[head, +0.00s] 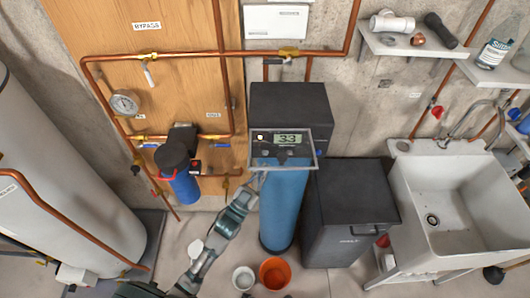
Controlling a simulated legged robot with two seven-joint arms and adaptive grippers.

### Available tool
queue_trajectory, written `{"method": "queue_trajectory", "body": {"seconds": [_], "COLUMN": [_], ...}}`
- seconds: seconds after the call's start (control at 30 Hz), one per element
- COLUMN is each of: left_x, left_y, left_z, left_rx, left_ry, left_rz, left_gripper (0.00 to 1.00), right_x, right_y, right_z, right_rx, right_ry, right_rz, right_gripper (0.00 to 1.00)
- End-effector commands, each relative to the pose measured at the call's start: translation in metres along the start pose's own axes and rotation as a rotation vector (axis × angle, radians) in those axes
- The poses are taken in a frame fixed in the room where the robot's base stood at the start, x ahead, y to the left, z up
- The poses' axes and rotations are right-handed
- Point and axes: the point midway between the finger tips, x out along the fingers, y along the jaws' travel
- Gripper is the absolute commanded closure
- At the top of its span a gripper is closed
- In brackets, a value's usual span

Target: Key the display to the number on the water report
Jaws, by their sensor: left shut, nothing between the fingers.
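The display (287,138) is on the front of the dark control head (291,108) on top of the blue tank (284,205). It appears to read 33, with small dark controls below it and a clear frame around the panel. My left gripper (259,178) is shut and empty, just below the lower left corner of that panel. Whether it touches the panel I cannot tell. White sheets (276,21) are on the wall above; I cannot read any number there or tell whether one is the water report. My right gripper is out of view.
A dark lidded bin (348,205) stands right of the tank, then a white sink (455,200). A white bucket (243,278) and an orange bucket (274,272) stand on the floor in front. Copper pipes (190,56) and a blue filter (184,186) are left.

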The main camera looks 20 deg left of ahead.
Motion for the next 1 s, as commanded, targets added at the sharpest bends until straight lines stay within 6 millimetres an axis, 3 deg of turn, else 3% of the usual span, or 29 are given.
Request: {"method": "queue_trajectory", "body": {"seconds": [0.3, 1.0], "left_x": [-0.018, -0.020], "left_y": [0.013, 0.014], "left_z": [-0.014, -0.014], "left_rx": [0.000, 0.000], "left_ry": [0.000, 0.000], "left_rz": [0.000, 0.000], "left_gripper": [1.00, 1.00], "right_x": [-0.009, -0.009], "right_y": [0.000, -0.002], "right_z": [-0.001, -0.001], "right_rx": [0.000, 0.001], "right_ry": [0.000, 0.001], "right_rz": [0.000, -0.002], "right_gripper": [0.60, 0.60]}}
